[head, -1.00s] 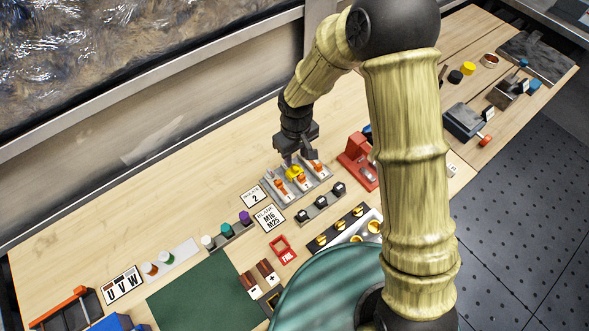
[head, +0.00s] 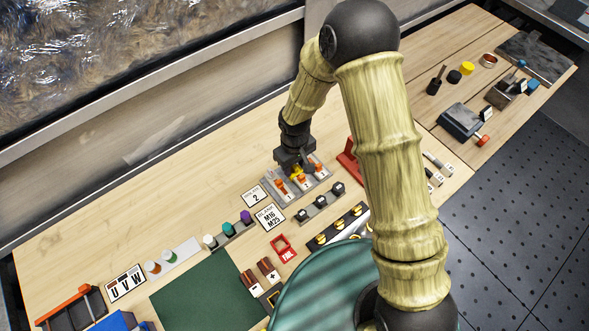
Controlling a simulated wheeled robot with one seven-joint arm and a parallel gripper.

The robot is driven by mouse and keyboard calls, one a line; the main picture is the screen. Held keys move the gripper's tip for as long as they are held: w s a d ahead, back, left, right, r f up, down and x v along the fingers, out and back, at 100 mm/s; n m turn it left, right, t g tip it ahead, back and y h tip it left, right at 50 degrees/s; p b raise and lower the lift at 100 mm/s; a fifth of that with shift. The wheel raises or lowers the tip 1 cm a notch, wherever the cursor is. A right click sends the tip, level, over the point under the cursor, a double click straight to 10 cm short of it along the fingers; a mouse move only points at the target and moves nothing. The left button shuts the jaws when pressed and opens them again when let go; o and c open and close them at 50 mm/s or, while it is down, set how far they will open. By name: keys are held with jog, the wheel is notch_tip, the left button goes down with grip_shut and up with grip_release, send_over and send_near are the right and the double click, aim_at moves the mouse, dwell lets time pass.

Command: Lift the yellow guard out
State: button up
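The yellow guard (head: 297,170) is a small yellow piece at the grey rack (head: 272,193), which stands toward the back of the wooden bench. Several orange-and-white pieces (head: 303,180) sit in the same rack. My gripper (head: 295,165) points down right over the guard, and its fingers are at or beside it. The gripper body and wrist hide much of the guard and the back of the rack. I cannot tell whether the fingers touch the guard or are closed on it.
A red device (head: 347,160) stands close right of the rack, partly behind my arm. A green mat (head: 208,287) is at front left. The back-left bench is clear.

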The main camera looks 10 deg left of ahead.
aim_at(295, 167)
jog(key=shift+c, duration=0.2)
grip_shut()
notch_tip(295, 167, up, 10)
jog(key=b, duration=0.1)
jog(key=shift+b, duration=0.35)
dwell(0.6)
